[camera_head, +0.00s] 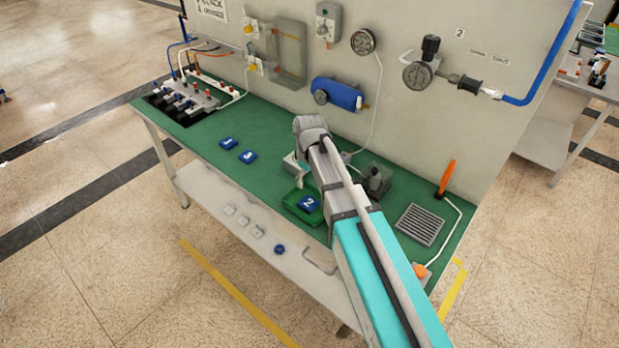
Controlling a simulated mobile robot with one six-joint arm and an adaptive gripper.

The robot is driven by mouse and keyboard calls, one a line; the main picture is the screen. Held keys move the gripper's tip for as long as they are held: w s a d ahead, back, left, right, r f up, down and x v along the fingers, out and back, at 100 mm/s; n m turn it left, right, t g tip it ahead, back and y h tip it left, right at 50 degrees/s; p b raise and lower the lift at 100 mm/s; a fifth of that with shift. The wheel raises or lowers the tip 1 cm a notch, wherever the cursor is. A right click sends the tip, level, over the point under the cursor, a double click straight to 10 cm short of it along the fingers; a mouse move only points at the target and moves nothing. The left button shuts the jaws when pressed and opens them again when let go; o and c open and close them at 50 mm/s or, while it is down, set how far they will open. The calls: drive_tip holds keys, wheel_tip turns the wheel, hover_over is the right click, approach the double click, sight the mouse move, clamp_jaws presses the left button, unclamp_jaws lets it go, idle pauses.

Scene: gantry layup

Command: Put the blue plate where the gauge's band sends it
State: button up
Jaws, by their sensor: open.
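Blue squares with white marks lie on the green bench top: one (228,143) and another (248,157) left of my arm, and one marked 2 (309,204) in a bright green tray (300,212). I cannot tell which is the task's blue plate. A round dial gauge (363,42) and a larger one (417,75) are on the grey back panel; their bands and needles are too small to read. My gripper (299,174) is low over the bench, just behind the green tray, partly hidden by my arm. It is open and nothing shows in it.
A row of fittings with red knobs (187,101) stands at the bench's left end. A blue cylinder (338,94) is on the panel. An orange-handled tool (447,178) and a metal grille (420,225) are at the right. Bench space left of the blue squares is clear.

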drive_tip(key=shift+r+p, duration=0.35)
drive_tip(key=shift+r, duration=0.25)
drive_tip(key=shift+d, duration=0.1)
idle(0.4)
drive_tip(key=s+d+m, duration=0.5)
drive_tip(key=s+d, duration=0.1)
drive_tip(key=d, duration=0.3)
drive_tip(key=s+d+m, duration=0.5)
drive_tip(key=s+d, duration=0.2)
drive_tip(key=d, duration=0.3)
drive_tip(key=shift+s+d, duration=0.15)
